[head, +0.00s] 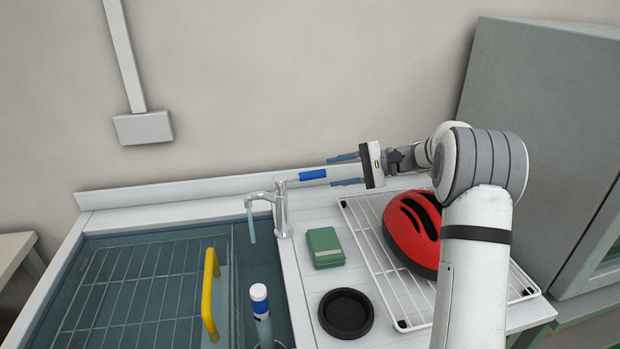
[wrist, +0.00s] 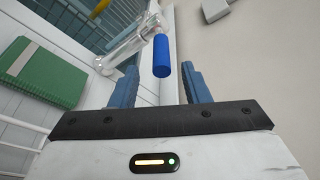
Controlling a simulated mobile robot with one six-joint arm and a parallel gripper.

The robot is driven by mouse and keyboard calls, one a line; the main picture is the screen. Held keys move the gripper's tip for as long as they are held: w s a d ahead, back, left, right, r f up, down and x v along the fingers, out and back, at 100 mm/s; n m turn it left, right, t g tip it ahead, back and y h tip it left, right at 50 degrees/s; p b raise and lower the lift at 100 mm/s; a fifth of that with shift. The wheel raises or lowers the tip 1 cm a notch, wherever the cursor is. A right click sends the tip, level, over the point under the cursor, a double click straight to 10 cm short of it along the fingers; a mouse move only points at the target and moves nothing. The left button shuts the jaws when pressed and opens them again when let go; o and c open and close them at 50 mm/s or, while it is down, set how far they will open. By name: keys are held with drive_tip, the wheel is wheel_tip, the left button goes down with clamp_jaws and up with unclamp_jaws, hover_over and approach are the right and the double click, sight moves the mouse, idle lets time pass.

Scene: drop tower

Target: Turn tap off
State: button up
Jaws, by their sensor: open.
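The chrome tap (head: 281,212) stands behind the sink, with blue water (head: 251,226) running from its spout. Its lever has a blue handle (head: 312,175) that points right, toward my gripper. My gripper (head: 344,170) is open and empty, just right of the handle's end. In the wrist view the blue handle (wrist: 162,56) appears ahead, between the lines of the two blue fingers of my gripper (wrist: 160,85), nearer the middle than either finger. I see no contact between them. The tap body (wrist: 122,55) shows beyond the handle.
The sink (head: 262,275) holds a wire rack, a yellow-handled item (head: 210,295) and a white-capped bottle (head: 260,302). The wall is close behind.

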sight(310, 175)
drive_tip(key=x, duration=0.7)
drive_tip(key=shift+w+a+p, duration=0.15)
drive_tip(key=shift+a+p, duration=0.2)
drive_tip(key=shift+a, duration=0.05)
clamp_jaws()
